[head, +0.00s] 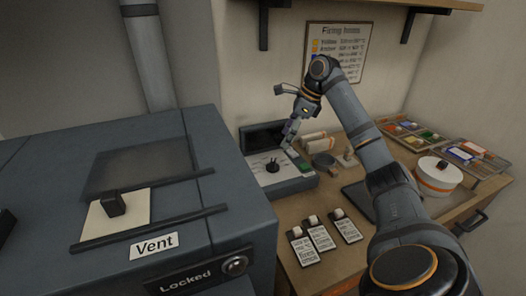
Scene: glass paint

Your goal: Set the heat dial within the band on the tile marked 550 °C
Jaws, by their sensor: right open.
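The heat dial, a small black knob (272,165), stands on the pale face of a grey control box (290,184) on the wooden table. A green button (305,167) sits on the box right of the dial. My right gripper (284,115) is open and empty, above and a little right of the dial, apart from it. Three labelled tiles lie in front of the box: a left tile (302,250), a middle tile (320,238) and a right tile (347,230). Their small print is too blurred to tell which reads 550 °C. My left gripper is out of view.
A large grey kiln (60,165) with a "Vent" label (154,245) and a "Locked" plate (190,280) fills the left. A firing chart (340,50) hangs on the wall. A white round container (438,178) and paint trays (410,133) stand at right.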

